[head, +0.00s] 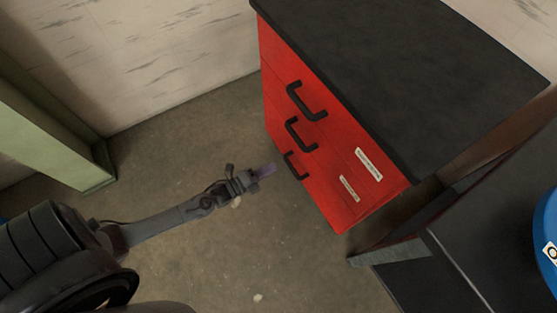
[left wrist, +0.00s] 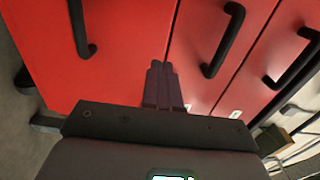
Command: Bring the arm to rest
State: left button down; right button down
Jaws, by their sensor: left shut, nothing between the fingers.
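My left arm (head: 160,224) comes in from the left in the head view. Its gripper (head: 268,170) is out in front of the red drawer cabinet (head: 335,160), to the left of the lowest black handle (head: 291,166) in the picture. In the left wrist view the gripper's fingers (left wrist: 161,72) are together and hold nothing. The red drawer fronts (left wrist: 120,60) lie behind them, with several black handles (left wrist: 224,40). The drawers look closed. My right gripper is not in view.
The cabinet has a dark top (head: 400,80). A dark surface (head: 430,270) with a blue round object (head: 546,235) is at the right edge. A green post (head: 50,130) stands at the left by the pale wall (head: 140,60). The floor (head: 215,135) between is clear.

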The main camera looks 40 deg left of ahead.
pick_arm(q)
jog(key=s+d+r+n+g+y+p, duration=0.1)
jog(key=d+r+n+p, duration=0.2)
jog(key=r+p, duration=0.55)
jog(key=s+d+r+n+g+y+p, duration=0.1)
jog(key=d+r+n+p, duration=0.35)
jog(key=r, duration=0.75)
jog(key=s+d+r+n+g+y+p, duration=0.1)
jog(key=d+r+p, duration=0.1)
jog(key=r+p, duration=0.75)
jog(key=s+a+r+n+g+y+p, duration=0.1)
jog(key=s+r+n+g, duration=0.2)
jog(key=s+n+g, duration=0.25)
jog(key=s+a+r+n+g+y, duration=0.1)
jog(key=s+r+n+g, duration=0.35)
jog(key=s, duration=0.25)
notch_tip(320, 180, up, 37)
jog(key=n+p, duration=0.1)
jog(key=p, duration=3.7)
jog(key=shift+s+g, duration=0.3)
jog(key=shift+r, duration=0.1)
